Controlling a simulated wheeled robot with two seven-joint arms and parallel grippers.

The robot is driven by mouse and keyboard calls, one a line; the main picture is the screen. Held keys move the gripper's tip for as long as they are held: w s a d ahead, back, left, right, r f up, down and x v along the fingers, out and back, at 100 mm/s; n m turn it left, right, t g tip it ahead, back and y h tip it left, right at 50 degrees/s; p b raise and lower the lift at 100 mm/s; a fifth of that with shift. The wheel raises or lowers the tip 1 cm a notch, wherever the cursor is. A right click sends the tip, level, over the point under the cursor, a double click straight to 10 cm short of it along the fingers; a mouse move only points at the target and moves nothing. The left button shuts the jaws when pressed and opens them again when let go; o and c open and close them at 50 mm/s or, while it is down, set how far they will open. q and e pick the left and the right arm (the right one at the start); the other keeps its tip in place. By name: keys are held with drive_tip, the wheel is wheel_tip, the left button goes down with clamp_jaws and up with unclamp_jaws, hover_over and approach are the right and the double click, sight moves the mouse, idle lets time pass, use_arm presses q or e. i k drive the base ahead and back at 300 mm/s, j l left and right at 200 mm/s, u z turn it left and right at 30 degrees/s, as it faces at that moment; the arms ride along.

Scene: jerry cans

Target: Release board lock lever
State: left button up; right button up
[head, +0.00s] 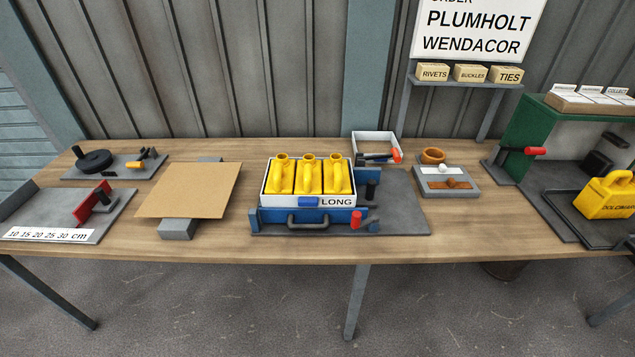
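No label marks a board lock lever, and I cannot tell which lever it is. A short red-tipped lever (357,218) stands at the front right of a blue fixture (272,216) on a dark plate. A red-handled lever (533,151) points right beside the green cabinet. A small black handle with a yellow part (149,155) sits on the back left plate. A flat tan board (191,190) rests on a grey stand (176,229). Neither of my grippers shows in the head view.
The fixture holds a white tray labelled LONG (337,202) with three yellow cans (308,176). A yellow jerry can (606,197) stands at the right. A measuring plate with a red block (93,203) is at the left. Bare wooden tabletop (490,235) shows along the front.

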sight(397, 157)
drive_tip(key=l+u, duration=0.25)
drive_tip(key=l, duration=0.25)
drive_tip(key=l+u, duration=0.25)
drive_tip(key=l, duration=0.3)
drive_tip(key=i, duration=0.55)
